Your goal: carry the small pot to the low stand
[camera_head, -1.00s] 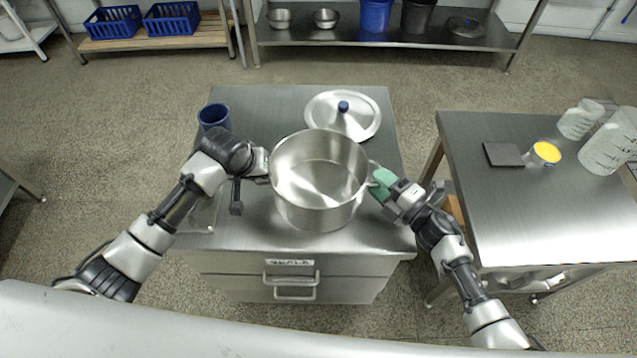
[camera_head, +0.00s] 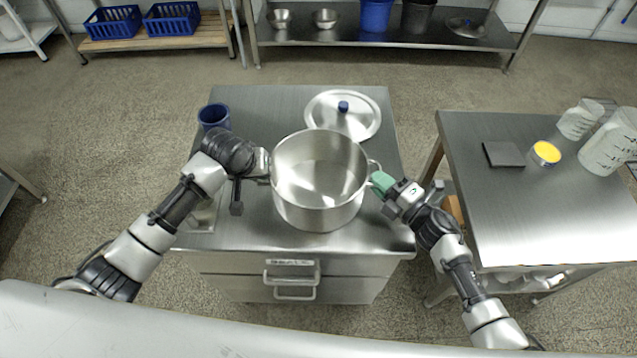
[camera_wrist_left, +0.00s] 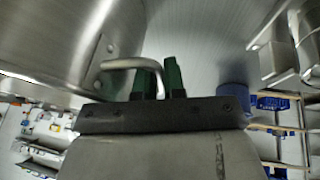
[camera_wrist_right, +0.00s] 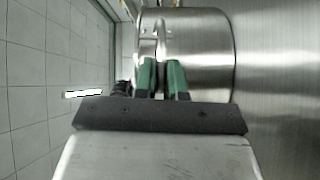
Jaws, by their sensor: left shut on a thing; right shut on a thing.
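The steel pot (camera_head: 318,210) is upright and open, over the top of a drawer cabinet (camera_head: 235,110); it seems to rest there. Its inside looks empty. My left gripper (camera_head: 264,163) is at the pot's left side; in the left wrist view its green fingers (camera_wrist_left: 160,80) are shut on a loop handle (camera_wrist_left: 125,64). My right gripper (camera_head: 379,183) is shut on the opposite handle; its fingers (camera_wrist_right: 162,78) also show against the pot wall (camera_wrist_right: 205,50) in the right wrist view. I cannot tell which piece is the low stand.
A lid (camera_head: 325,108) with a blue knob lies behind the pot, and a blue cup (camera_head: 214,117) stands at the back left. The steel table (camera_head: 530,220) at right holds a dark plate (camera_head: 503,154), a yellow-topped tin (camera_head: 546,153) and jugs (camera_head: 612,145). Floor lies between cabinet and table.

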